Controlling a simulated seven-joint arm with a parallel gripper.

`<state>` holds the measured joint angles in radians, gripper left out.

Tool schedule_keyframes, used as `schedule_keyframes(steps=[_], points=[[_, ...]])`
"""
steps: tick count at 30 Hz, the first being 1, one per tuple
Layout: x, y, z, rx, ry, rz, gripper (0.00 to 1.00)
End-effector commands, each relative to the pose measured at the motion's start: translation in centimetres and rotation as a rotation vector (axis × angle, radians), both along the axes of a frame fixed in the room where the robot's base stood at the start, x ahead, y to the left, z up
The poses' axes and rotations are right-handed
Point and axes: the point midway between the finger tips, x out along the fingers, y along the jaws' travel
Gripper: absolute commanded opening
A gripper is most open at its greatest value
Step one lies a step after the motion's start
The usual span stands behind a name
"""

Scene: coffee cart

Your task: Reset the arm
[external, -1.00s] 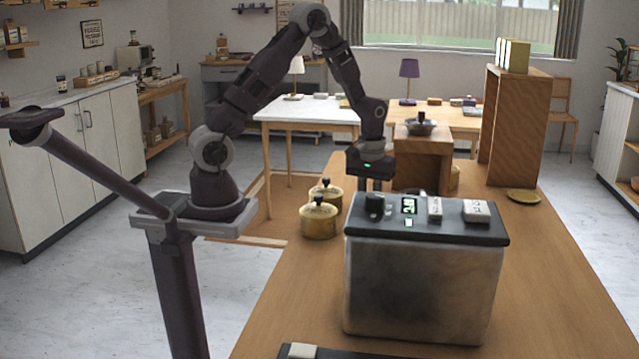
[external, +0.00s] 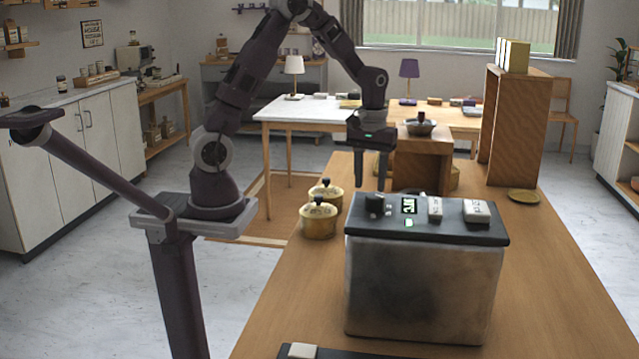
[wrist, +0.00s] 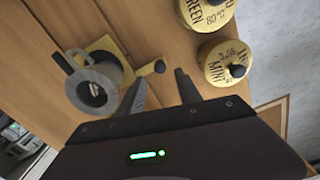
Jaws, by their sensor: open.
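My gripper (external: 372,168) is open and empty. In the external view it hangs with its fingers pointing down, above the counter behind the metal box machine (external: 420,280). In the wrist view its two fingers (wrist: 160,92) are spread apart with bare wood between them. A grey metal pitcher (wrist: 92,88) with a handle stands on a yellowish piece beside the left finger. Nothing is held.
Two yellow lidded canisters (external: 319,220) (external: 326,192) stand left of the machine; their lettered lids (wrist: 222,62) show in the wrist view. A wooden block with a bowl (external: 420,128) and a tall wooden shelf (external: 512,130) stand farther back. The counter's right side is mostly clear.

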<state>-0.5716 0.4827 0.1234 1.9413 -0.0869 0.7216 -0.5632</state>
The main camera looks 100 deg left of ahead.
Motion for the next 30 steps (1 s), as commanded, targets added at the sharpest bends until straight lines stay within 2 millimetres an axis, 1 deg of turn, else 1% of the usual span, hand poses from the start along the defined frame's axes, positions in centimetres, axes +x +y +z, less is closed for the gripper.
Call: schedule_keyframes(steps=[3,5,7,8,9,11,12,13,14,15,18,21,23,25,30], points=[[0.0,-0.1,0.0,0.001,-0.001,-0.002,0.41],[0.1,-0.8,0.9,0.006,-0.013,-0.031,0.41],[0.2,-3.2,3.5,0.023,-0.052,-0.129,0.41],[0.0,-4.8,5.1,0.035,-0.076,-0.194,0.41],[-0.6,-7.3,7.4,0.054,-0.114,-0.298,0.41],[-2.4,-11.3,10.7,0.088,-0.172,-0.473,0.41],[-4.0,-13.9,12.4,0.113,-0.209,-0.593,0.41],[-5.3,-15.5,13.4,0.133,-0.236,-0.679,0.41],[-6.7,-17.1,14.2,0.153,-0.261,-0.763,0.41],[-8.7,-18.8,15.0,0.182,-0.293,-0.869,0.41],[-12.9,-21.6,15.8,0.248,-0.359,-1.084,0.41],[-15.7,-22.9,15.7,0.295,-0.398,-1.219,0.41],[-16.5,-23.3,15.6,0.312,-0.412,-1.262,0.41],[-17.0,-23.4,15.4,0.321,-0.417,-1.286,0.41],[-17.0,-23.4,15.4,0.322,-0.416,-1.287,0.41]])
